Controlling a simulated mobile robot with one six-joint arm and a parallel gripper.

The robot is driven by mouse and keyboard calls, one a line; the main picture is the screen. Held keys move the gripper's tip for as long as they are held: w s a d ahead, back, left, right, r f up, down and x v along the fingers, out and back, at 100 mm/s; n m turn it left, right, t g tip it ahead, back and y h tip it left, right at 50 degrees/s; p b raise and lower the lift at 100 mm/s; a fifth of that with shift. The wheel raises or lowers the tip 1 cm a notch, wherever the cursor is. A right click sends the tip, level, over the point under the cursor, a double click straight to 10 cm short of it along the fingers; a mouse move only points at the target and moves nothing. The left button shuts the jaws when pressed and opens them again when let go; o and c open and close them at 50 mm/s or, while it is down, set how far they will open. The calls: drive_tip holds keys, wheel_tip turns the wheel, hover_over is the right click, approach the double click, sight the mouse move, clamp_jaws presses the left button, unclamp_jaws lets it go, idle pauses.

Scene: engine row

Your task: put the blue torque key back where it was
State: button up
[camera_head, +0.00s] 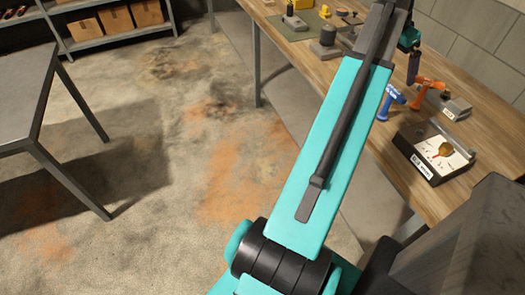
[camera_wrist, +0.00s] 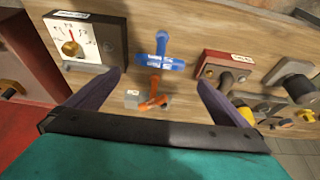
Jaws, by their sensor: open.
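The blue torque key (camera_head: 391,101) is on the wooden bench, left of an orange key (camera_head: 428,88) in the head view. In the wrist view the blue key (camera_wrist: 160,63) lies ahead between my open fingers, with pale marks on its wide part. The orange key (camera_wrist: 153,90) is nearer to my gripper there. My gripper (camera_wrist: 159,78) is open, with nothing between its fingers. In the head view only a dark finger (camera_head: 413,68) shows clearly; my arm hides the rest. I cannot tell which place the blue key came from.
A dial box (camera_head: 434,150) stands in front of the keys; it also shows at left in the wrist view (camera_wrist: 85,38). A small grey block (camera_head: 455,108) is beside the orange key. A red labelled box (camera_wrist: 225,72) is at right. A metal table (camera_head: 40,95) stands across open floor.

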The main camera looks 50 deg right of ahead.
drive_tip(key=w+a+f+n+t+y, duration=0.1)
drive_tip(key=w+a+f+n, duration=0.25)
drive_tip(key=w+f, duration=0.7)
drive_tip(key=w+a+f+n+y, duration=0.15)
drive_tip(key=w+a+f, duration=0.35)
drive_tip(key=w+f, duration=0.5)
drive_tip(key=w+a+f+n, duration=0.4)
drive_tip(key=w+a+f, duration=0.3)
drive_tip(key=a+f, duration=0.25)
drive_tip(key=w+a+f+n, duration=0.3)
drive_tip(key=w+a+f, duration=0.45)
drive_tip(key=a, duration=0.35)
drive_tip(key=s+a+f+n+g+y, duration=0.1)
drive_tip(key=a+f+n, duration=0.2)
drive_tip(key=a+f, duration=0.55)
drive_tip(key=s+a+f+n+g+y, duration=0.1)
drive_tip(key=a+f+n, duration=0.35)
drive_tip(key=a, duration=0.75)
drive_tip(key=s+a+f+n+g, duration=0.1)
drive_tip(key=s+a+f+n, duration=0.1)
drive_tip(key=s+a+f, duration=0.3)
drive_tip(key=s+a+f+n+g, duration=0.1)
drive_tip(key=s+a+f+n, duration=0.1)
drive_tip(key=s+a+f, duration=0.4)
drive_tip(key=s+a, duration=0.3)
drive_tip(key=a, duration=0.3)
drive_tip(key=shift+a+f+h, duration=0.15)
drive_tip(key=shift+a+h, duration=0.05)
drive_tip(key=shift+h, duration=0.15)
